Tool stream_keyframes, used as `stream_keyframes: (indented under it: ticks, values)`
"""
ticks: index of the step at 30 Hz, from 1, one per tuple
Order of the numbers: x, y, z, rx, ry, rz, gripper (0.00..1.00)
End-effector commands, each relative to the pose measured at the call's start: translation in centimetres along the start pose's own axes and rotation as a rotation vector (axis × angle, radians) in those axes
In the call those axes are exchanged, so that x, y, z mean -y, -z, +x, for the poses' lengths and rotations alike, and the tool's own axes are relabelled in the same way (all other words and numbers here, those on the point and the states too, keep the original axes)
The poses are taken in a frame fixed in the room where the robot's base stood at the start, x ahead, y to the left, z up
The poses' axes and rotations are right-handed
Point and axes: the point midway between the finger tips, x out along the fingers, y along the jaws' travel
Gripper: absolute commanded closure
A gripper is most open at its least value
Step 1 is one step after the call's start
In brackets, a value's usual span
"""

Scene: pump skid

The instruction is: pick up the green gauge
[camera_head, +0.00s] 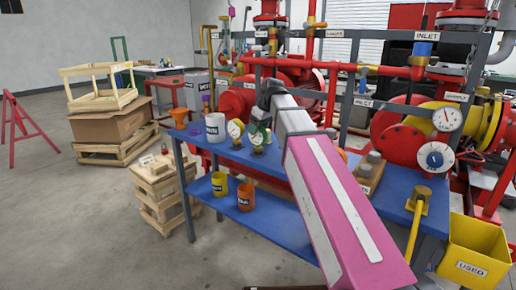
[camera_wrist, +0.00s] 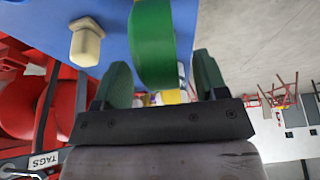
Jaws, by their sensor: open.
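The green gauge (camera_head: 257,139) stands on the blue bench top (camera_head: 298,168), partly hidden by my gripper in the head view. In the wrist view its green rounded body (camera_wrist: 153,45) fills the space at the fingers. My gripper (camera_wrist: 160,75) is open, with one dark green finger on either side of the gauge body. I cannot tell whether either finger touches it. In the head view my gripper (camera_head: 262,115) reaches down over the gauge from the right.
A white-faced gauge (camera_head: 235,129) and a white mug (camera_head: 215,127) stand close by on the left. A pale hex fitting (camera_wrist: 86,42) is near in the wrist view. Red pipework (camera_head: 340,66) rises behind the bench. A yellow bin (camera_head: 475,250) is at right; open floor is at left.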

Motion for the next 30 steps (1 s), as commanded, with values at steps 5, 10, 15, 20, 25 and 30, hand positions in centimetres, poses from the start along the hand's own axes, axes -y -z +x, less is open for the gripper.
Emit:
stream_keyframes:
  ticks: [5, 10, 15, 20, 25, 30]
  values:
    - [0.0, 0.0, 2.1, 0.001, 0.001, 0.000, 0.34]
    - [0.0, 0.0, 2.4, 0.000, 0.000, 0.000, 0.34]
    - [0.0, 0.0, 2.4, 0.000, 0.000, 0.000, 0.57]
    - [0.0, 0.0, 2.4, 0.000, 0.000, 0.000, 0.93]
    - [0.0, 0.1, 2.4, -0.001, 0.000, 0.000, 0.92]
    - [0.0, 0.2, 2.1, -0.001, 0.000, 0.000, 0.92]
